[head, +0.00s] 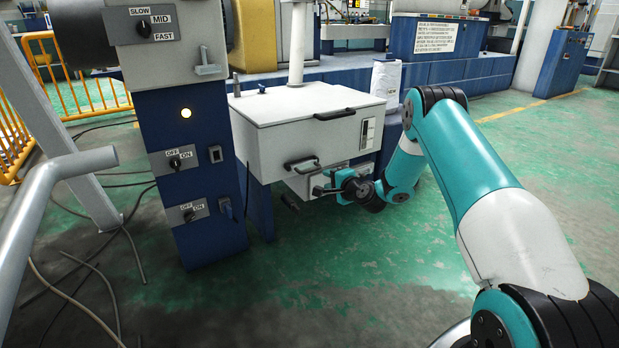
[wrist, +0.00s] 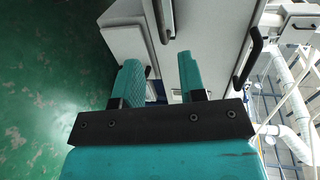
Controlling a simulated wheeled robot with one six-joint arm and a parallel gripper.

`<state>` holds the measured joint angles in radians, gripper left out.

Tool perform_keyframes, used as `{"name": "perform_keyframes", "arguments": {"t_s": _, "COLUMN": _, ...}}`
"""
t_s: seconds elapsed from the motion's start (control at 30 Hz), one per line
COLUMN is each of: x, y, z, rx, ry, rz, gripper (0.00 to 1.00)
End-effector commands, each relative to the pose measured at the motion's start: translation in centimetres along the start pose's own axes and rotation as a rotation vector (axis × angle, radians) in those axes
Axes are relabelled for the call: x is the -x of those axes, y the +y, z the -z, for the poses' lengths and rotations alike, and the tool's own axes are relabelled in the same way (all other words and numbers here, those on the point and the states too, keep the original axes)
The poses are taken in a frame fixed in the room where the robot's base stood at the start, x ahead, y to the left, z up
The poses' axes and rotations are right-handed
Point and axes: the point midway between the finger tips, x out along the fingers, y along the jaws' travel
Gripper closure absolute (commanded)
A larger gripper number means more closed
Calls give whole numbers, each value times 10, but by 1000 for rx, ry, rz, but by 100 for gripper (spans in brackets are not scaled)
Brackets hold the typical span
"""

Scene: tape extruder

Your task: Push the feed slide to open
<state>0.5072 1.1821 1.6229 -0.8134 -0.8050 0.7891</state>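The white feed box (head: 300,125) hangs beside the blue control column. A dark handle (head: 302,163) sticks out low on its near side, above a small grey part with a plate, which I take for the feed slide (head: 310,180). I cannot tell the slide's position, as my gripper partly hides it. My gripper (head: 323,190) is low at the front of this part. In the wrist view my gripper (wrist: 160,65) has its two teal fingers apart with nothing visibly held between them. A dark handle (wrist: 164,20) shows just beyond the fingertips; contact cannot be told.
The blue column (head: 190,120) with switches stands left of the box. A black handle (head: 335,114) is on the box lid's front edge. A grey pipe rail (head: 50,190) and loose cables lie at left. Green floor (head: 330,280) in front is clear.

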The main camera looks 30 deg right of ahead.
Motion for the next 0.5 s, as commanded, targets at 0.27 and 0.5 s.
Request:
{"name": "perform_keyframes", "arguments": {"t_s": 0.27, "x": -68, "y": 6, "z": -2, "rx": 3, "ry": -2, "rz": 4, "gripper": 62}}
{"name": "perform_keyframes", "arguments": {"t_s": 0.5, "x": -108, "y": 5, "z": -1, "rx": 3, "ry": -1, "rz": 1, "gripper": 62}}
